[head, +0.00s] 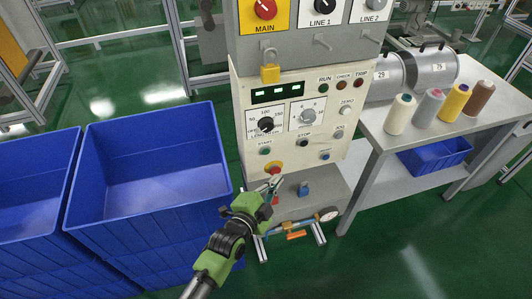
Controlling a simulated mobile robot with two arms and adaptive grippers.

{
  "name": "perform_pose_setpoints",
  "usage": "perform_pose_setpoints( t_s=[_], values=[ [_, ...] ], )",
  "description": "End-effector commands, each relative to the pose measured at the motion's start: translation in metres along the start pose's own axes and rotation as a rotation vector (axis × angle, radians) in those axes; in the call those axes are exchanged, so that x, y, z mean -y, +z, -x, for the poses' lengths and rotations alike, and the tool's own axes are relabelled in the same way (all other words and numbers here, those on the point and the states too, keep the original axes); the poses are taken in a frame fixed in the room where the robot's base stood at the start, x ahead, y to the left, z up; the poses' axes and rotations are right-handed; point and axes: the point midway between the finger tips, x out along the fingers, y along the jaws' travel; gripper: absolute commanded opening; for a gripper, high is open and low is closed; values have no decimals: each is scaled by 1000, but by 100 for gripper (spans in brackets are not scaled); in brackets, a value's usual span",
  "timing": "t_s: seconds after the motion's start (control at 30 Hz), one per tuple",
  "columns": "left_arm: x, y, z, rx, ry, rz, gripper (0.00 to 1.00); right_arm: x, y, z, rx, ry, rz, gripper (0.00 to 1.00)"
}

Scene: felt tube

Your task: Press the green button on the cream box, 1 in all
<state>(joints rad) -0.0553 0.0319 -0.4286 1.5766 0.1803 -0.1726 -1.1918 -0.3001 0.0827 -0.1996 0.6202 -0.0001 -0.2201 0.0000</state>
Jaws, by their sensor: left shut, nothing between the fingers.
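The cream box (325,142) stands upright in the middle of the head view, with buttons, dials and a dark display on its face. The green button (265,151) is at the left of the lower row, by the START label, and is uncovered. My left gripper (274,184) is shut and empty. It shows below the green button and just under the red mushroom button (275,169). I cannot tell whether its tips touch the box. My right gripper is not in view.
A black button (303,143) and a blue button (325,155) sit to the right on the box. Blue bins (150,160) stand at the left. A table (440,133) with several thread cones is at the right. A grey shelf (325,197) lies below the box.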

Motion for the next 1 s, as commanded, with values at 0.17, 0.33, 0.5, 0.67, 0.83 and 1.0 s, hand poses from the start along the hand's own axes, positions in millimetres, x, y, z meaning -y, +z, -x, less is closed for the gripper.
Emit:
perform_pose_setpoints(
  t_s=[0.17,0.33,0.5,0.67,0.83,1.0],
  values=[
    [10,14,-18,0,-4,-4,0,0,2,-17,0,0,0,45],
    [22,28,-35,1,-2,-1,0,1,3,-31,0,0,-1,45],
    [33,36,-48,0,-1,-4,0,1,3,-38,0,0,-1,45],
    [38,40,-54,0,1,-1,0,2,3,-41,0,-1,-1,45],
    [40,41,-56,1,1,-1,0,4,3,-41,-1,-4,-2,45],
    [40,41,-55,1,1,0,0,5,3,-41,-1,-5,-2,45]
  ],
)
